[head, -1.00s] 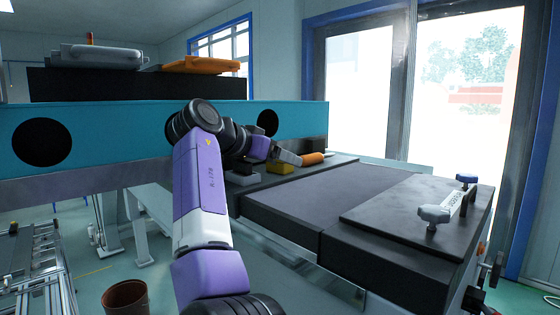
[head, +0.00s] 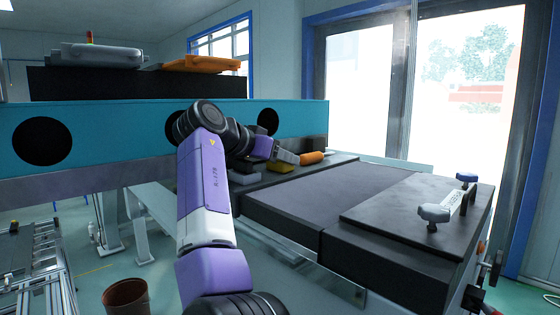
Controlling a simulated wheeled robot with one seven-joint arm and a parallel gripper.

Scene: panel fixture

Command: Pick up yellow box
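The yellow box (head: 280,168) is small and sits on the dark bench top, near the teal beam, in the middle of the head view. My gripper (head: 290,158) is at the end of my purple and white arm, and appears just above or behind the yellow box. The gripper partly overlaps the box's upper side in the picture. Its fingers are too small and edge-on to show whether they are open or shut. I cannot tell whether they touch the box.
An orange cylindrical thing (head: 312,158) lies just right of my gripper. The teal beam (head: 100,130) runs behind. A raised dark plate with knobs (head: 415,218) is at right; the middle bench surface (head: 325,200) is clear.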

